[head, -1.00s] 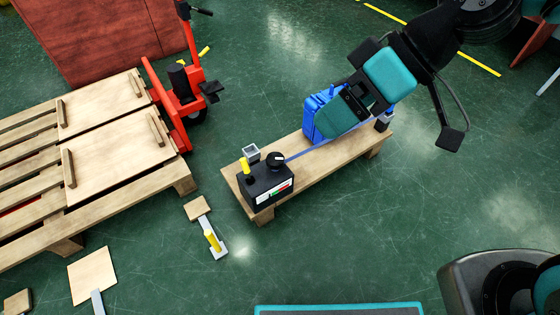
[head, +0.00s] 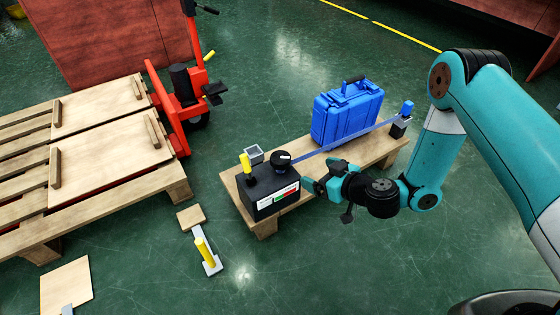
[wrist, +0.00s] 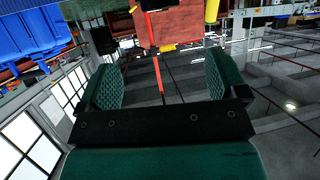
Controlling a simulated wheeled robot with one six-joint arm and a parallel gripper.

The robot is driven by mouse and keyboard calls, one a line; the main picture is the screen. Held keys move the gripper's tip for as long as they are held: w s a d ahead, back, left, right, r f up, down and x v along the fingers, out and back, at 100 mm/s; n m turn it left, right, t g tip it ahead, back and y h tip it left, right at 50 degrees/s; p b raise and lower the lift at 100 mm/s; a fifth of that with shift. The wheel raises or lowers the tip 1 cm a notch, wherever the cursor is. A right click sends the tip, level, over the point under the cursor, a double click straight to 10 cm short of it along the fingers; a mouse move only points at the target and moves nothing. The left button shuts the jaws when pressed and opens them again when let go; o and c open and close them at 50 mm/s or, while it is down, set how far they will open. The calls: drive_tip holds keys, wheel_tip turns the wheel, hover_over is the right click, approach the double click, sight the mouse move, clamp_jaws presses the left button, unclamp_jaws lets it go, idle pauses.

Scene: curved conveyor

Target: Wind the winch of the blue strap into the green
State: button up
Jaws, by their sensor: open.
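The winch is a black box (head: 262,198) on the near-left end of a low wooden bench, with a round black knob (head: 281,158) on top. Its front gauge (head: 286,194) has white, green and red parts; the pointer is too small to read. The blue strap (head: 345,140) runs straight from the knob past a blue case (head: 347,112) to a small post (head: 399,125) at the bench's far end. My gripper (head: 312,184) is just right of the winch, apart from the knob. In the wrist view my gripper (wrist: 163,76) is open with nothing between its fingers.
A yellow handle (head: 246,166) and a grey square cup (head: 254,154) stand at the winch top's left. A wooden pallet (head: 90,225) and red pallet truck (head: 180,100) are at left. A yellow-handled piece (head: 206,252) lies on the floor.

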sight(281, 158)
drive_tip(key=b+x, duration=0.4)
drive_tip(key=x, duration=1.1)
drive_tip(key=shift+w+a+f, duration=0.1)
drive_tip(key=shift+w+a, duration=0.05)
drive_tip(key=shift+a, duration=0.1)
drive_tip(key=shift+w+a+f+b, duration=0.1)
drive_tip(key=shift+w+a+b, duration=0.2)
drive_tip(key=shift+w+a, duration=0.05)
drive_tip(key=c, duration=0.9)
